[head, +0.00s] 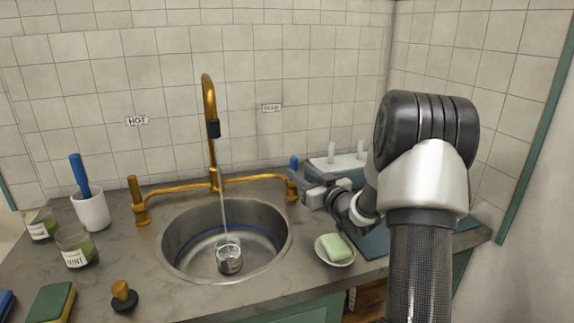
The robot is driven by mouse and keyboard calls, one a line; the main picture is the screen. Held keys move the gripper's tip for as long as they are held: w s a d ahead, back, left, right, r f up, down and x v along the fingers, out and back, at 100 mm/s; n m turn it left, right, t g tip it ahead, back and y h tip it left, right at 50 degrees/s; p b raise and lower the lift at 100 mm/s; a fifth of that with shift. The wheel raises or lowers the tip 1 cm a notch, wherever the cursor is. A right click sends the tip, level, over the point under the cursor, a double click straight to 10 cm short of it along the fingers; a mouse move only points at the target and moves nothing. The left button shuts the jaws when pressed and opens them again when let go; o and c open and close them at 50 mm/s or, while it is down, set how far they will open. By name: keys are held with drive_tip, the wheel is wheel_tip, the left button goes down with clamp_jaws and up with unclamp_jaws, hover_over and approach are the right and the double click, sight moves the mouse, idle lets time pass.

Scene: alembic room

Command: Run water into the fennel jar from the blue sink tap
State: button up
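A clear glass jar (229,260) with a pale label stands in the round metal sink (169,262); I cannot read the label. A thin stream of water (224,200) falls from the brass spout (209,95) into the jar's mouth. The blue tap handle (294,161) stands at the right end of the brass pipe, below the COLD label (271,107). My gripper (300,185) is beside the base of this handle, just right of it. Its fingers are small and partly hidden, so I cannot tell whether they are open or shut.
The plain brass HOT handle (135,190) is at left. A white cup (92,212) with a blue-handled tool, a MINT jar (74,250) and another jar (40,226) stand left.

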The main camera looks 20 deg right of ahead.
drive_tip(key=w+a, duration=0.1)
drive_tip(key=w, duration=0.7)
drive_tip(key=shift+w+a+b, duration=0.35)
drive_tip(key=shift+w+b, duration=0.05)
drive_tip(key=shift+b, duration=0.05)
clamp_jaws()
